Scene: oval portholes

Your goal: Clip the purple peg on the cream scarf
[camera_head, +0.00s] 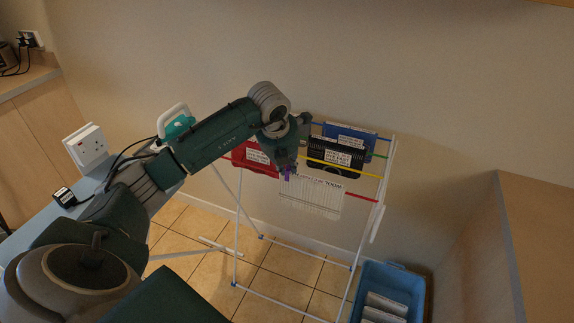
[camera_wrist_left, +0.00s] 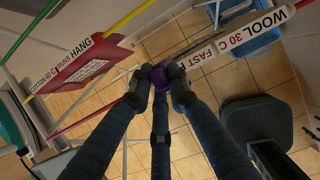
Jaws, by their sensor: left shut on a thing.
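The cream scarf (camera_head: 312,197) hangs from the front red rail of the drying rack (camera_head: 361,197). Its white label edge, reading "WOOL 30 C", shows in the left wrist view (camera_wrist_left: 238,36). My left gripper (camera_head: 287,168) is shut on the purple peg (camera_head: 287,175), at the upper left corner of the scarf in the head view. In the left wrist view the purple peg (camera_wrist_left: 158,77) sits between the fingertips, close to the label's near end. I cannot tell whether the peg touches the scarf.
A red cloth (camera_head: 249,156), a black cloth (camera_head: 336,153) and a blue cloth (camera_head: 350,135) hang on rails behind. A blue basket (camera_head: 411,286) with pale folded items stands on the floor at right. An iron (camera_head: 176,123) and a socket box (camera_head: 86,146) are at left.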

